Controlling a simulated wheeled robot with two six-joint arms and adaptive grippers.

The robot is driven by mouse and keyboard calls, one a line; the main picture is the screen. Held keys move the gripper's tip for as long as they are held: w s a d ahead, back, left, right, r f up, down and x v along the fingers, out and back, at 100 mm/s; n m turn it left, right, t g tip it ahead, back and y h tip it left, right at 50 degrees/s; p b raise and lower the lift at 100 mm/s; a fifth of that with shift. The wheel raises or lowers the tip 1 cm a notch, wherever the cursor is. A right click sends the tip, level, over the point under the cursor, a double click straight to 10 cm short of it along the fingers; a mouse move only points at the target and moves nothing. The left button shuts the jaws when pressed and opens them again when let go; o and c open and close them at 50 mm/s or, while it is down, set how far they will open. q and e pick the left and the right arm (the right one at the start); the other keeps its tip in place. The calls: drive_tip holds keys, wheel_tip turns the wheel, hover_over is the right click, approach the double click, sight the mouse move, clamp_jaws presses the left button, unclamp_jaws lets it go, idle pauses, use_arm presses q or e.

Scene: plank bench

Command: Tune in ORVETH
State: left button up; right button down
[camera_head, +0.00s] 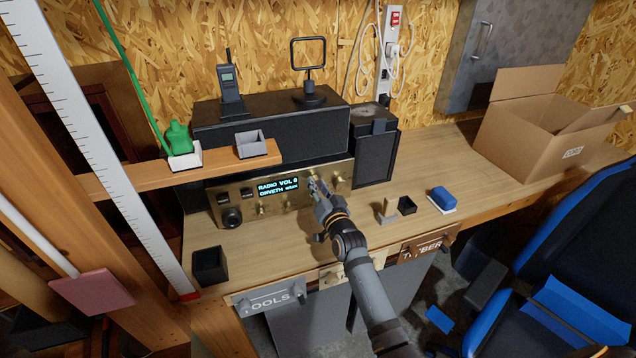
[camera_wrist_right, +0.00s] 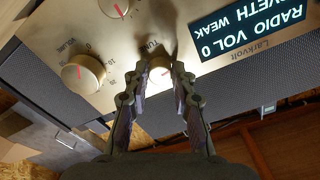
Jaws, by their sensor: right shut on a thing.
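The radio has a brass front (camera_head: 222,197) and stands at the back of the bench below the shelf. Its display (camera_head: 278,187) reads "RADIO VOL 0" and "ORVETH WEAK"; it is upside down in the wrist view (camera_wrist_right: 250,27). My right gripper (camera_head: 316,184) reaches the right part of the front. My left gripper is not in view.
A dark speaker (camera_head: 374,155) stands right of the radio. A black open box (camera_head: 210,265) sits at the bench's front left. A wooden shelf (camera_head: 125,183) overhangs the radio's left.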

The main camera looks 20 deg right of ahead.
drive_tip(key=shift+m+p, duration=0.3)
drive_tip(key=shift+m, duration=0.3)
drive_tip(key=c, duration=1.1)
unclamp_jaws()
drive_tip(key=shift+s, duration=0.1)
drive_tip(key=s, duration=1.1)
drive_tip(key=shift+s+d, duration=0.2)
drive_tip(key=shift+s, duration=0.2)
